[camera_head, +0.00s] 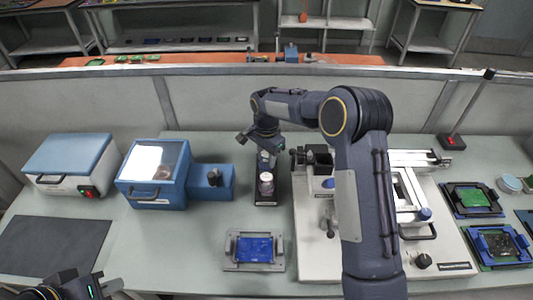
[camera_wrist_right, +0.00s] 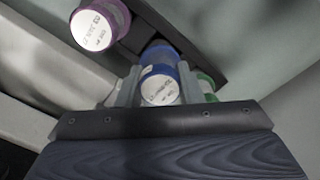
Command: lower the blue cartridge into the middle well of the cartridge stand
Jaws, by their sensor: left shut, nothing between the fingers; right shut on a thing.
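The blue cartridge (camera_wrist_right: 160,78), with a white labelled top, is between the fingers of my right gripper (camera_wrist_right: 153,88) in the right wrist view. It is over the middle of the dark cartridge stand (camera_wrist_right: 205,60), between a purple cartridge (camera_wrist_right: 98,24) and a partly hidden green cartridge (camera_wrist_right: 206,85). How deep its lower end sits in the middle well is hidden. In the head view the stand (camera_head: 266,200) is below my right gripper (camera_head: 266,156), and the blue cartridge cannot be made out there. My left gripper (camera_head: 106,287) is shut and empty at bottom left.
A blue-lidded box (camera_head: 70,155) and a blue machine (camera_head: 155,172) stand left of the stand. A white machine (camera_head: 315,240) stands close on its right, partly behind my right arm. A blue board in a grey frame (camera_head: 254,249) lies in front. A dark mat (camera_head: 50,245) is bare.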

